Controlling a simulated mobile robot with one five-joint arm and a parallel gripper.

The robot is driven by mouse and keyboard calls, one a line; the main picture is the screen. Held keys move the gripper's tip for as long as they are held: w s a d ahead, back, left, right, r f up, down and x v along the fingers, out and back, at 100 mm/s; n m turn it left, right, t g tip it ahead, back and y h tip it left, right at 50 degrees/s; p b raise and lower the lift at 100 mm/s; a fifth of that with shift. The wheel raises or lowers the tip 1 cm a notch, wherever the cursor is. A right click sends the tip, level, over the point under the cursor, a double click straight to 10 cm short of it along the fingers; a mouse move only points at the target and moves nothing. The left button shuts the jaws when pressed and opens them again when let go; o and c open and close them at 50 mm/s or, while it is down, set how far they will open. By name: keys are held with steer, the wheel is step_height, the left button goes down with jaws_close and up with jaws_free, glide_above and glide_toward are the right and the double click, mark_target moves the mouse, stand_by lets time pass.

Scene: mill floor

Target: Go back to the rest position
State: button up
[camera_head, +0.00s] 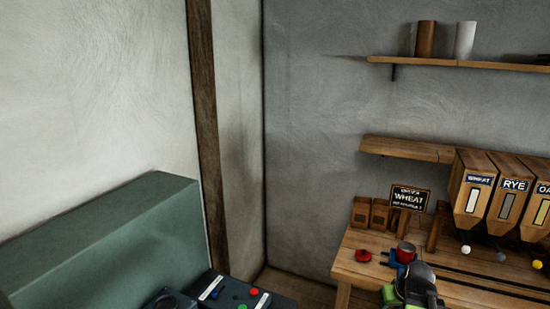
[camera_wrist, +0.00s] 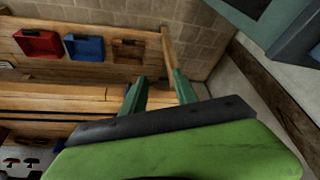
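My gripper (camera_wrist: 160,84) shows in the wrist view with two green-teal fingers apart and nothing between them; it is open. In the head view, part of my green and grey arm (camera_head: 412,286) shows at the bottom edge, in front of the wooden bench (camera_head: 362,275). The fingers cannot be made out there.
Hoppers labelled WHEAT (camera_head: 472,190) and RYE (camera_head: 510,200) stand at the bench's right, by a WHEAT sign (camera_head: 410,197). A green cabinet (camera_head: 110,235) and a button panel (camera_head: 240,292) are at left. Red (camera_wrist: 40,42) and blue (camera_wrist: 84,46) trays show in the wrist view.

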steer(key=s+a+f+g, duration=0.1)
steer(key=s+a+g, duration=0.1)
steer(key=a, duration=0.8)
steer(key=s+a+f+g+b, duration=0.1)
steer(key=s+a+f+g, duration=0.1)
steer(key=a, duration=0.9)
steer(key=shift+s+f+n, duration=0.15)
steer(key=shift+s+n, duration=0.15)
steer(key=shift+s, duration=0.25)
